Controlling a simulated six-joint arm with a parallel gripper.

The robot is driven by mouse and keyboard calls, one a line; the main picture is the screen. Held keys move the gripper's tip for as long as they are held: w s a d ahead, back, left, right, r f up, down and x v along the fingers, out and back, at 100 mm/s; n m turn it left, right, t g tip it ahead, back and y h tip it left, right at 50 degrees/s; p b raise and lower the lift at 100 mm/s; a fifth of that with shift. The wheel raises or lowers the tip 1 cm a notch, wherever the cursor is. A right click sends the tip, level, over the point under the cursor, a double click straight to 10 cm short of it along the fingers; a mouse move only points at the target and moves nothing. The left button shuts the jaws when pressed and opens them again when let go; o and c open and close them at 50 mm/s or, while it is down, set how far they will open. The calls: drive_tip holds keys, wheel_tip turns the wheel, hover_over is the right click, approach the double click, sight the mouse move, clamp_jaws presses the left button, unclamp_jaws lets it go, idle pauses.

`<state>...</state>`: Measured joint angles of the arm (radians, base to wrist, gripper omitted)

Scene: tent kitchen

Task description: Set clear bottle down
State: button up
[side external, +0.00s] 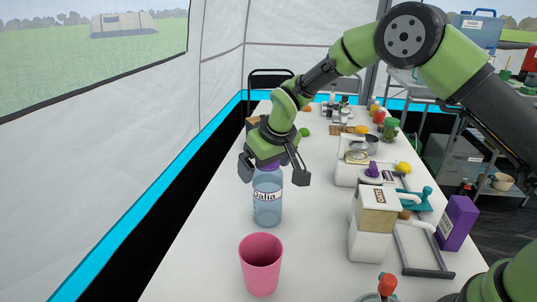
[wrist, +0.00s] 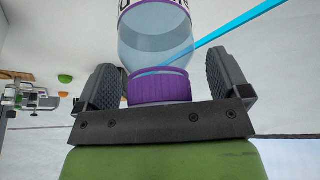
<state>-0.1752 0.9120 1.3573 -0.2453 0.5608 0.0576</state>
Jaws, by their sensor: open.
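The clear bottle (side external: 267,207) has a purple cap and a label that reads "Dalia". It stands upright on the white table, and its base looks to be on the tabletop. My gripper (side external: 274,176) is directly above it, pointing down, with its fingers apart on either side of the cap. In the wrist view the purple cap (wrist: 159,87) sits between the two dark finger pads (wrist: 167,82), with a gap on each side. Part of the cap is hidden by my gripper in the side view.
A pink cup (side external: 261,264) stands on the table in front of the bottle. Several jars and foods stand at the back. The table left of the bottle is clear.

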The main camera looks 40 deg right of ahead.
drive_tip(key=v, duration=1.2)
drive_tip(key=s+d+r+m+t, duration=0.1)
drive_tip(key=s+r, duration=0.1)
drive_tip(key=s, duration=0.6)
drive_tip(key=s+d+r+m+y, duration=0.1)
drive_tip(key=s+r+m, duration=0.1)
drive_tip(key=s, duration=0.7)
drive_tip(key=s+d+r+m+t, duration=0.1)
drive_tip(key=s+d+r, duration=0.1)
drive_tip(key=s, duration=0.6)
drive_tip(key=shift+s+r+m+t+y, duration=0.3)
drive_tip(key=shift+s+r+y, duration=0.1)
drive_tip(key=shift+r, duration=0.45)
